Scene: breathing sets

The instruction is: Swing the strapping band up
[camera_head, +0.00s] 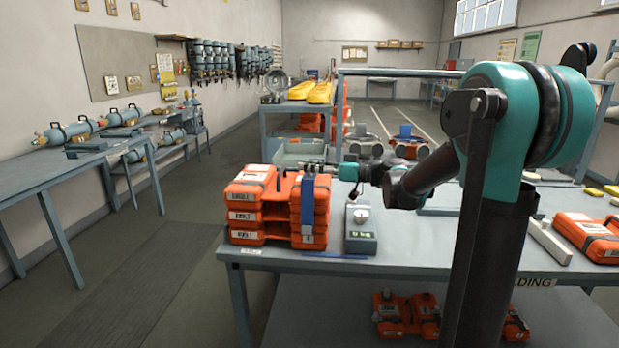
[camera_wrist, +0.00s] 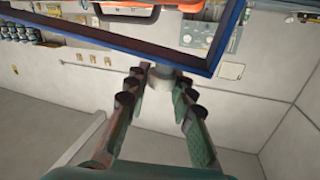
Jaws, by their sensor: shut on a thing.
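A stack of orange cases (camera_head: 250,215) stands at the near left corner of the grey table. The blue strapping band (camera_head: 307,205) shows as an upright strip in front of the stack's right part. In the wrist view the band (camera_wrist: 100,41) is a blue, dark-sided frame with a corner close to my fingertips. My gripper (camera_head: 318,168) is at the band's upper end, reaching in from the right. In the wrist view its fingers (camera_wrist: 163,84) are closed around a short pale grey round piece (camera_wrist: 173,82) at the band's corner. The band's far side is hidden in the head view.
A grey weighing device (camera_head: 361,230) with a round dial stands just right of the stack. More orange cases (camera_head: 590,236) lie at the table's right. Free floor lies left of the table.

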